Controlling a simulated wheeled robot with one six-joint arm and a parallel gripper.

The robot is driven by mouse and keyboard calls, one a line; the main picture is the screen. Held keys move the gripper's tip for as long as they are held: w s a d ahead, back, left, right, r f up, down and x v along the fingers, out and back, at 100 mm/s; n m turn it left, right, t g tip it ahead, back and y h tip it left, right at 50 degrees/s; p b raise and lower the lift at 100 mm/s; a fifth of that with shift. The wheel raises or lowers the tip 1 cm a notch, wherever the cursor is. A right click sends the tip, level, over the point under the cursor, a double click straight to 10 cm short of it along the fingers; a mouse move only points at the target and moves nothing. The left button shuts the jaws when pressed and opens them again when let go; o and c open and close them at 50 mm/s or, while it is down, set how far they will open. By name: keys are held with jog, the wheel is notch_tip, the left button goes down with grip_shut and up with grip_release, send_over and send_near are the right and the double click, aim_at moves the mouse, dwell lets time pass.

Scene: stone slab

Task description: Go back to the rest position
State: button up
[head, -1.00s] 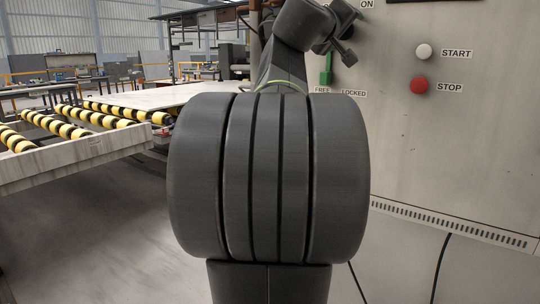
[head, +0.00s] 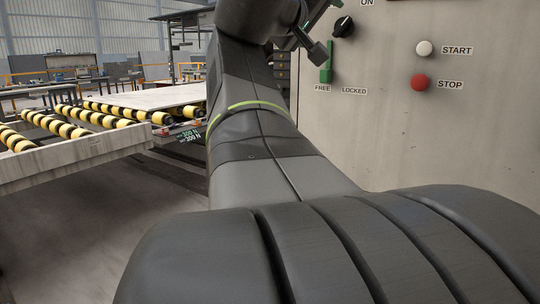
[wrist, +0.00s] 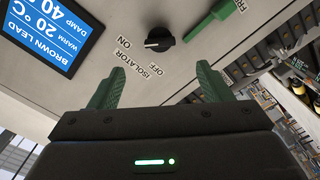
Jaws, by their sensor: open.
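My gripper (wrist: 158,82) is open and empty in the wrist view, its two green fingers apart in front of the grey panel. A black isolator knob (wrist: 160,40) shows beyond the fingers, with ON and OFF labels; nothing visibly touches it. A green lever (wrist: 222,12) is at the upper right. In the head view the knob (head: 343,26) and the lever (head: 327,66) show just right of my arm's end. The lever points down near the FREE label.
The control panel (head: 470,130) stands on the right, with a white START button (head: 424,48) and a red STOP button (head: 419,82). A blue display (wrist: 45,32) is on it. A roller table (head: 70,160) with yellow-black rollers stands left. Floor at lower left is clear.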

aim_at(342, 25)
jog(key=x, duration=1.4)
jog(key=shift+w+d+p, duration=0.15)
jog(key=shift+p, duration=0.25)
jog(key=shift+s+r+n+p, duration=0.2)
jog(key=shift+r+n+p, duration=0.15)
jog(key=shift+n+p, duration=0.7)
jog(key=n+p, duration=0.5)
jog(key=p, duration=0.1)
jog(key=shift+r+n, duration=0.1)
jog(key=shift+n, duration=0.15)
jog(key=n+p, duration=0.5)
jog(key=p, duration=0.2)
jog(key=shift+r+n, duration=0.1)
jog(key=shift+n, duration=0.2)
jog(key=shift+n+p, duration=0.9)
jog(key=shift+p, duration=0.2)
jog(key=shift+n+p, duration=0.5)
jog(key=shift+p, duration=0.1)
jog(key=shift+f, duration=0.2)
